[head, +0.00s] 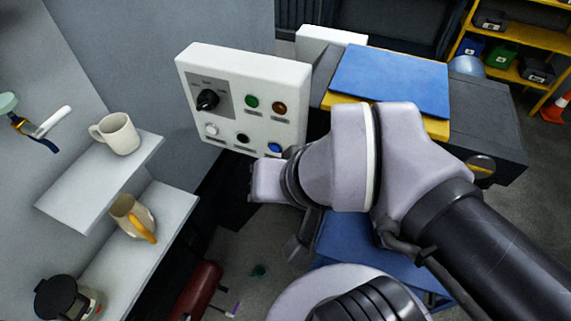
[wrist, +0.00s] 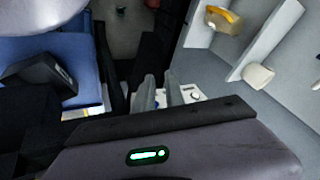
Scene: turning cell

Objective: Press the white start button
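The white start button (head: 211,129) is at the lower left of a white control panel (head: 228,118), below a black rotary knob (head: 207,100). My gripper (head: 253,184) is in front of and below the panel in the head view, apart from the white button. In the wrist view, the two grey fingers of my gripper (wrist: 160,90) stand a little apart with nothing seen held between them. Part of the panel (wrist: 190,91) shows just beyond them, with a pale round part on it. I cannot tell the exact distance to the button.
At the left, shelves hold a white mug (head: 118,133) and a beige jug (head: 131,217).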

